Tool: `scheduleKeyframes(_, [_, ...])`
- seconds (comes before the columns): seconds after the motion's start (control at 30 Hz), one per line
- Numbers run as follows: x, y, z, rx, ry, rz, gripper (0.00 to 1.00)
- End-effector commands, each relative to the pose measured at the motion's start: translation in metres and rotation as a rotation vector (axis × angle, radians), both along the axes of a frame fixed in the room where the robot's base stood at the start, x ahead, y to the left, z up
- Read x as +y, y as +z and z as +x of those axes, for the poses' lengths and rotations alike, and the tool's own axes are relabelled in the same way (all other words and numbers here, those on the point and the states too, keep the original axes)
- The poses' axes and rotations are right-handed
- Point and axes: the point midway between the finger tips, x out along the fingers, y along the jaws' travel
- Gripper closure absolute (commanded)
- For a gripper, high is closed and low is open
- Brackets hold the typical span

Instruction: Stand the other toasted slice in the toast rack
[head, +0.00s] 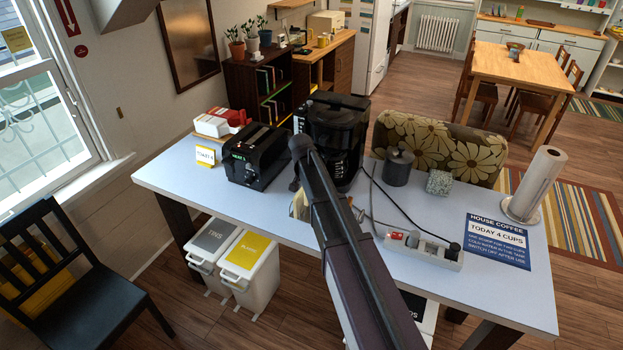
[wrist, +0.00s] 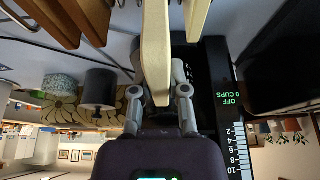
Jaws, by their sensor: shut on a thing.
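In the wrist view my gripper (wrist: 159,92) is shut on a pale bread slice (wrist: 155,45), seen edge-on between the two fingers. Another pale, slice-like piece (wrist: 197,14) shows just right of it at the top edge.
A black coffee maker (head: 335,128) stands close behind my arm. A power strip (head: 420,247) with cables lies to the right. A dark canister (head: 398,167), a speckled block (head: 439,183) and a paper roll (head: 538,184) stand farther right. The white table's (head: 180,186) front left is clear.

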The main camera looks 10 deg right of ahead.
Motion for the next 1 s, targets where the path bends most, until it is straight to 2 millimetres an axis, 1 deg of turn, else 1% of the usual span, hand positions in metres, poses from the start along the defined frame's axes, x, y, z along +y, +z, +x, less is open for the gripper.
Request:
scheduleKeyframes(0.03, [0.000,-0.008,0.000,0.000,0.000,0.000,1.00])
scheduleKeyframes(0.1, [0.000,-0.013,0.000,0.000,0.000,0.000,1.00])
scheduleKeyframes(1.0, [0.000,-0.073,0.000,0.000,0.000,0.000,1.00])
